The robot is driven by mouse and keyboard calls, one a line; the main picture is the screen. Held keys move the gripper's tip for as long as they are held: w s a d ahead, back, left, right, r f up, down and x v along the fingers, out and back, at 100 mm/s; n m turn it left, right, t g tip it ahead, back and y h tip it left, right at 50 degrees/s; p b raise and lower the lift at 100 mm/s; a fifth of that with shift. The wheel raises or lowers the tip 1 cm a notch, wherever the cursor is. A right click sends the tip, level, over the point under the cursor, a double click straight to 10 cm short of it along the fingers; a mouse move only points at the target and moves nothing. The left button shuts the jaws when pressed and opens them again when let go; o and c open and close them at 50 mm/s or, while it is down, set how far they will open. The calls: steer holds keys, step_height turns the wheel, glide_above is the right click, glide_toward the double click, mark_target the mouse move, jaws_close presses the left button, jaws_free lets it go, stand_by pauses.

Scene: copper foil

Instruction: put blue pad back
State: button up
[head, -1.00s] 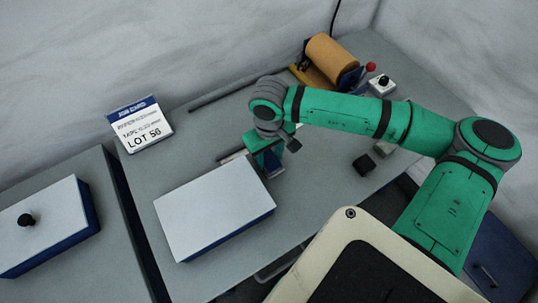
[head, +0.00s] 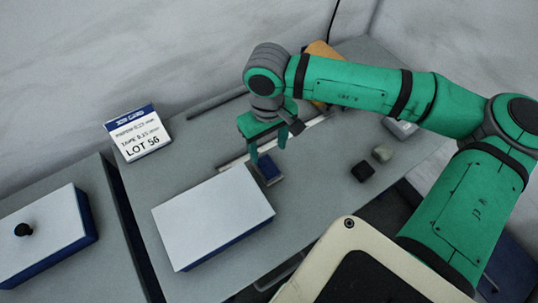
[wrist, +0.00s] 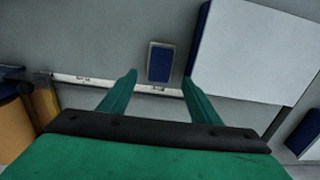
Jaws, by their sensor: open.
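The blue pad (head: 267,169) lies on the grey table against the right end of a white-topped blue box (head: 213,216). In the wrist view the pad (wrist: 160,62) shows as a small blue rectangle with a pale border, ahead of the fingertips and between their lines. My gripper (head: 268,153) is above the pad, pointing down. Its two green fingers are apart with nothing between them; in the wrist view the gripper (wrist: 160,80) also looks empty. The pad is apart from the fingers.
A dark block (head: 363,172) and a pale block (head: 382,153) sit to the right. A job card (head: 138,134) stands at the back left. A second box with a black knob (head: 52,236) is at far left. An orange roll (head: 322,50) is at the back, partly behind my arm.

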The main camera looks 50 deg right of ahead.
steer(key=shift+r, duration=1.5)
steer(key=shift+w, duration=0.1)
